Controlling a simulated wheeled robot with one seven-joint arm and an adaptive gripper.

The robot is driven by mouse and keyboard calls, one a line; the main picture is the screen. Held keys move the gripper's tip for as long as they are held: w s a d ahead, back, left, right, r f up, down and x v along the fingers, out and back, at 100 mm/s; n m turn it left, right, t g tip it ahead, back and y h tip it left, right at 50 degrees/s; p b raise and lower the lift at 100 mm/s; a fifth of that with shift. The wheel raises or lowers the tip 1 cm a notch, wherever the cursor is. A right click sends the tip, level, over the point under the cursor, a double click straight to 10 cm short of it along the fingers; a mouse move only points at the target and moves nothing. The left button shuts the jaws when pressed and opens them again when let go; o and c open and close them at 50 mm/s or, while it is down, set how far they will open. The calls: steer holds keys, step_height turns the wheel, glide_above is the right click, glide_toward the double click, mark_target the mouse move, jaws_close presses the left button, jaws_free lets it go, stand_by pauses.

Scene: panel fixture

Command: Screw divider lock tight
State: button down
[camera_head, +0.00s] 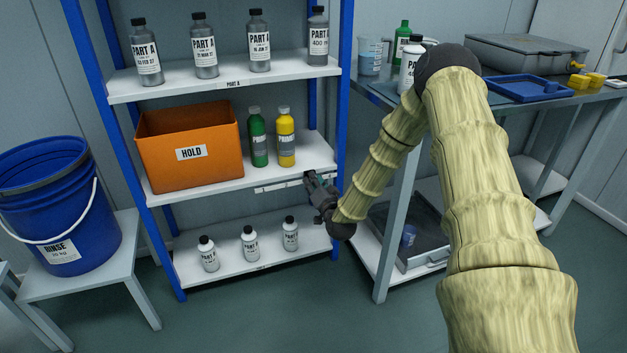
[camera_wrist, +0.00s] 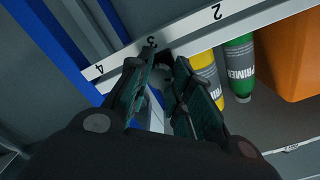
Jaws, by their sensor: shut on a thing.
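My gripper (camera_head: 313,181) is at the front edge of the middle shelf (camera_head: 215,187), near its right end. In the wrist view its two fingers (camera_wrist: 164,68) close around a small dark part, which I take to be the divider lock (camera_wrist: 166,75), at the numbered rail (camera_wrist: 185,45) by the number 3. The fingers hide most of the lock, so I cannot tell how far it is screwed in. A pale surface (camera_wrist: 155,112) shows between the fingers; I cannot tell if it is the divider.
A yellow bottle (camera_head: 286,137) and a green bottle (camera_head: 258,139) stand on the middle shelf beside the orange HOLD bin (camera_head: 190,148). White bottles (camera_head: 250,244) stand on the lower shelf. The blue upright (camera_head: 344,90) is close right of my gripper.

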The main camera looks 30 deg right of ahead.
steer(key=m+b, duration=0.7)
steer(key=m, duration=0.2)
steer(key=m+b, duration=0.7)
steer(key=m, duration=0.3)
steer(key=m+b, duration=0.7)
steer(key=m, duration=0.3)
steer(key=shift+a+f, duration=0.1)
steer(key=shift+f, duration=0.2)
steer(key=shift+m, duration=0.4)
steer(key=c, duration=1.2)
jaws_free()
steer(key=shift+c, duration=0.2)
steer(key=shift+r, duration=0.15)
